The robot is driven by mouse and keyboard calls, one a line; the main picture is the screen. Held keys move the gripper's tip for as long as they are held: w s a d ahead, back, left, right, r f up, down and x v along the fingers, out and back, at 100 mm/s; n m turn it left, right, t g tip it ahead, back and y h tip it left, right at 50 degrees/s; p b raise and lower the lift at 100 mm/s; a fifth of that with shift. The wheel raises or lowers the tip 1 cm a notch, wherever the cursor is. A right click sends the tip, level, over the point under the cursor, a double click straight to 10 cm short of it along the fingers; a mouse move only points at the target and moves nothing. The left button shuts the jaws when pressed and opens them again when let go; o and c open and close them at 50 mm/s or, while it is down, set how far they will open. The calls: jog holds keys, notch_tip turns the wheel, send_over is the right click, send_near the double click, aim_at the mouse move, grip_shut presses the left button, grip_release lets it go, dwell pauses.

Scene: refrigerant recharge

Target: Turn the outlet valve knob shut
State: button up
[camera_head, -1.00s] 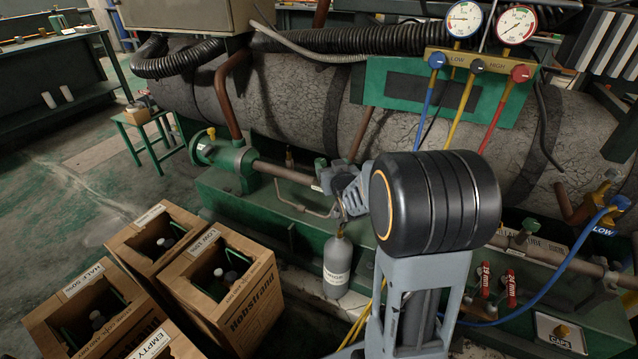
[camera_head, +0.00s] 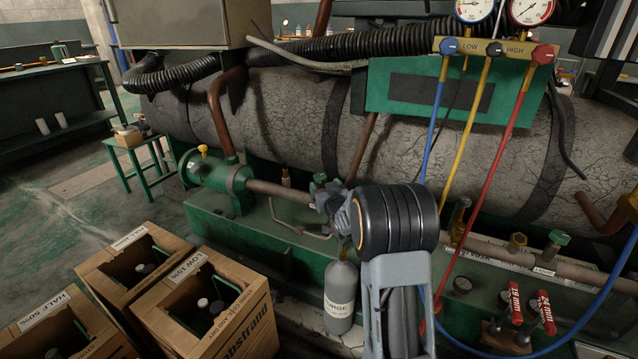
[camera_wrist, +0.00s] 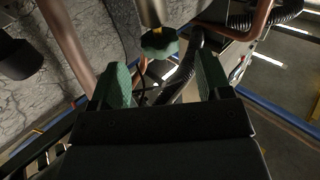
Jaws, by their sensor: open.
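A green lobed valve knob (camera_wrist: 160,46) shows in the wrist view, on a yellow stem below a grey metal body. My gripper (camera_wrist: 162,80) is open, with one green fingertip on each side. The knob lies ahead between them, with a gap on both sides. Whether it is the outlet valve knob I cannot tell for certain. In the head view my gripper (camera_head: 330,198) is by the brown pipe, where a small green knob (camera_head: 320,179) shows; the dark round wrist joint hides part of this spot.
A grey cylinder (camera_head: 341,293) stands just below my gripper. Open cardboard boxes (camera_head: 225,310) are at the lower left. Gauge hoses (camera_head: 514,120) hang to the right. Another green knob (camera_head: 559,238) is on the pipe at the right. Large grey tank (camera_head: 290,110) stands behind.

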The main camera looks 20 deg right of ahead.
aim_at(321, 181)
jog(key=shift+w+d+b, duration=0.15)
jog(key=shift+w+b, duration=0.2)
jog(key=shift+w, duration=1.1)
jog(key=shift+w+d+b, duration=0.1)
jog(key=shift+w+b, duration=0.2)
jog(key=shift+w, duration=1.1)
jog(key=c, duration=0.9)
jog(key=shift+a, duration=0.1)
